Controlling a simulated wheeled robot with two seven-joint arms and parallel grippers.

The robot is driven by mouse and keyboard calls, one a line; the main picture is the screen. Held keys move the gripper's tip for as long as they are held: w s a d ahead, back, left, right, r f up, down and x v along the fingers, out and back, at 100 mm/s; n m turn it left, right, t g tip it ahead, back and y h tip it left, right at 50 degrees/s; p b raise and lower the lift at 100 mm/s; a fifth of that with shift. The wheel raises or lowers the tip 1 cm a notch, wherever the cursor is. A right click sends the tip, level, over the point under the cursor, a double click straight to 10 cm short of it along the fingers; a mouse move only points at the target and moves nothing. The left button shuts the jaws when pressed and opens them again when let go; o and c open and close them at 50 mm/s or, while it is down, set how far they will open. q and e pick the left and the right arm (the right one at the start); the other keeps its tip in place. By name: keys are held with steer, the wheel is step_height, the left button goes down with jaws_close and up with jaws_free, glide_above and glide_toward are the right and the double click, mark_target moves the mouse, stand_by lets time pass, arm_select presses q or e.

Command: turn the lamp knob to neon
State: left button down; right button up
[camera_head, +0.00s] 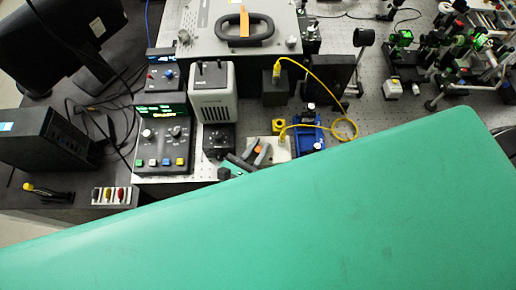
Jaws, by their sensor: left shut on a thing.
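The lamp unit has a pale vented housing (212,93) above a black box with a dial (219,139). My left gripper (236,163) is at the lower right of this black box, partly cut off by the large green surface in front. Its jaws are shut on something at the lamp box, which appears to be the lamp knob. The knob itself is too small and too covered to make out, and its setting cannot be read. My right gripper is not in view.
A control box (163,150) with a green display and several coloured buttons stands left of the lamp. A blue mount (308,131) and a yellow cable (327,82) are to the right. A grey case (215,40) stands behind. A large green surface hides the foreground.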

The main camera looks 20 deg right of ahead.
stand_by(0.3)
arm_select(q)
steer(key=c, duration=1.3)
jaws_free()
steer(key=shift+c, duration=0.2)
steer(key=b+v, duration=0.6)
steer(key=v, duration=0.7)
steer(key=shift+a, duration=0.45)
steer(key=shift+s, duration=0.1)
